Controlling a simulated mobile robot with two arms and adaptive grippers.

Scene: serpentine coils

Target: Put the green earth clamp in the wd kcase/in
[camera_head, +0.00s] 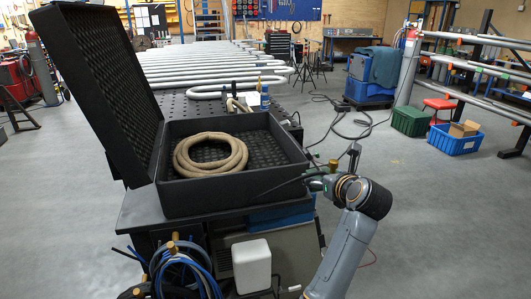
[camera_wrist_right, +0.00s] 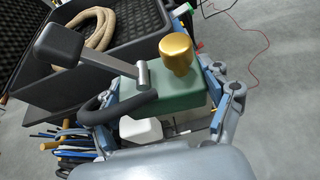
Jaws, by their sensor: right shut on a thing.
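The green earth clamp (camera_wrist_right: 160,106) has a green block body, a gold knob, a grey lever and a black handle. In the wrist view my right gripper (camera_wrist_right: 166,116) is shut on it, with blue-padded fingers at its sides. In the head view the clamp (camera_head: 316,184) is small and partly hidden by my right gripper (camera_head: 325,182), beside the front right corner of the open black case (camera_head: 240,191). The case also shows in the wrist view (camera_wrist_right: 135,52). A beige coiled hose (camera_head: 211,154) lies inside it at the left. My left gripper is not in view.
The case's raised lid (camera_head: 98,90) stands at the left. The case floor right of the coil (camera_head: 268,150) is bare foam. Behind it are a blue bottle (camera_head: 265,101) and long pipe coils (camera_head: 200,68). A white container (camera_head: 251,265) and blue hoses are below the case.

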